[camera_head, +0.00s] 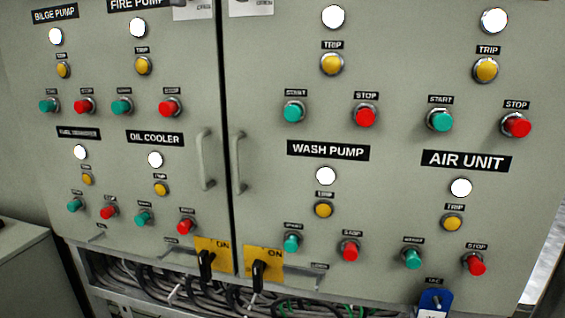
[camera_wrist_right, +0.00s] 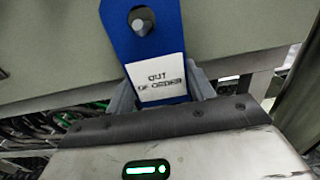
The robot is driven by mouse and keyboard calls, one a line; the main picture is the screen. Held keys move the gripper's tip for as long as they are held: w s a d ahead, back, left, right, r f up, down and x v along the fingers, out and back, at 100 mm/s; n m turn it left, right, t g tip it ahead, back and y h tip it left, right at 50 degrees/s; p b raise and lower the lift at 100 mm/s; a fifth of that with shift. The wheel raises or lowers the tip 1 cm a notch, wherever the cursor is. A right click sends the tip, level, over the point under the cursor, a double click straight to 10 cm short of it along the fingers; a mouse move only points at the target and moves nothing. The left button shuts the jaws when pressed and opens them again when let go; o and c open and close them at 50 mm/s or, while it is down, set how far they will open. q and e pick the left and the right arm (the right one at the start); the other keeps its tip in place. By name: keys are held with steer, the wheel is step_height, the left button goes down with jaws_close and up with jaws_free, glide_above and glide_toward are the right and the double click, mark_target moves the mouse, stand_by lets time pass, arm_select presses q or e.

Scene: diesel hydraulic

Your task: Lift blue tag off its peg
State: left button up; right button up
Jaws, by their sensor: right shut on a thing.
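The blue tag (camera_head: 428,299) hangs on its peg (camera_head: 437,296) low on the right cabinet door, at the bottom edge of the head view. It also shows in the right wrist view (camera_wrist_right: 165,40), with a white "OUT OF ORDER" label. There the peg (camera_wrist_right: 140,22) shows through the hole near the tag's top, so the tag is still around the peg. My right gripper (camera_wrist_right: 162,88) is shut on the lower part of the tag, one finger at each side of the label. My left gripper is in neither view.
The grey cabinet doors (camera_head: 385,185) carry red, green and yellow buttons and white lamps. Two black switch handles on yellow plates (camera_head: 262,262) stick out left of the tag. Cables (camera_head: 180,285) run in an open bay below the doors.

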steer(key=shift+r, duration=0.3)
steer(key=shift+r, duration=0.1)
steer(key=shift+p+v, duration=0.3)
steer(key=shift+v, duration=2.75)
steer(key=shift+s+a+r+p, duration=0.25)
steer(key=shift+s+r+p, duration=0.45)
steer(key=shift+s, duration=0.25)
steer(key=shift+s+a+r+p, duration=0.25)
steer(key=shift+s+r+p, duration=0.45)
steer(key=shift+s, duration=0.3)
